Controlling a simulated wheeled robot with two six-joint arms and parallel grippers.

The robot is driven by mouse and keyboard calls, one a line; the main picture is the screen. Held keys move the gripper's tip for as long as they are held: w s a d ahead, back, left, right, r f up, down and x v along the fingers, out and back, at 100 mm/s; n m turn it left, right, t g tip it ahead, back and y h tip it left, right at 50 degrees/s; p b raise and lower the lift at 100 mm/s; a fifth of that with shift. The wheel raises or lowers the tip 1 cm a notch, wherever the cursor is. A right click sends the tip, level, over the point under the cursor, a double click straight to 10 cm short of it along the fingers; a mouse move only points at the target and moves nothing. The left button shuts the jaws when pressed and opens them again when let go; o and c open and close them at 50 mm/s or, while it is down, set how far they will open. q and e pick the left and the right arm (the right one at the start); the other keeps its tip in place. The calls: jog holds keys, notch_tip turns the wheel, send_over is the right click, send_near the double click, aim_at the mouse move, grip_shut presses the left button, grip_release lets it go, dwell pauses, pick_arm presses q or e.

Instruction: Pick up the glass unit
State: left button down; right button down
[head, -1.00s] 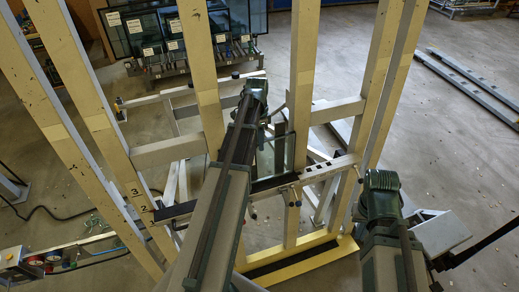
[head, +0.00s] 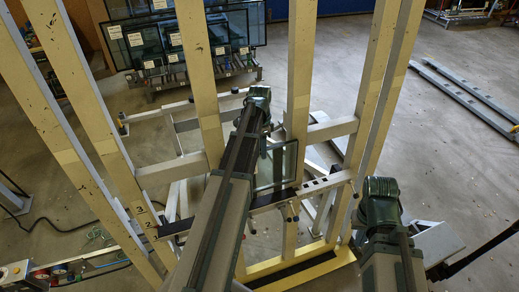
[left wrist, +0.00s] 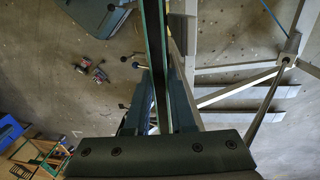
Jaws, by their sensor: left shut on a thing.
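The glass unit (head: 277,167) is a clear pane with a dark edge, beside the end of my left arm and between two cream posts in the head view. It stands near the dark-padded crossbar; I cannot tell whether it touches it. In the left wrist view the glass unit (left wrist: 154,40) shows almost edge-on, running down into my left gripper (left wrist: 160,112). That gripper is shut on the glass unit. My left arm hides the gripper's fingers in the head view. My right arm ends at the lower right, and its gripper fingers do not show.
Tall cream posts (head: 300,70) stand around my left arm. The crossbar (head: 325,184) runs below the pane, with a yellow base (head: 300,272) on the floor. A rack of labelled glass panes (head: 180,45) stands at the back left. Floor at the right is mostly clear.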

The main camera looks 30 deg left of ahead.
pick_arm(q)
jog(key=w+d, duration=0.3)
jog(key=d, duration=1.5)
jog(key=shift+d, duration=0.2)
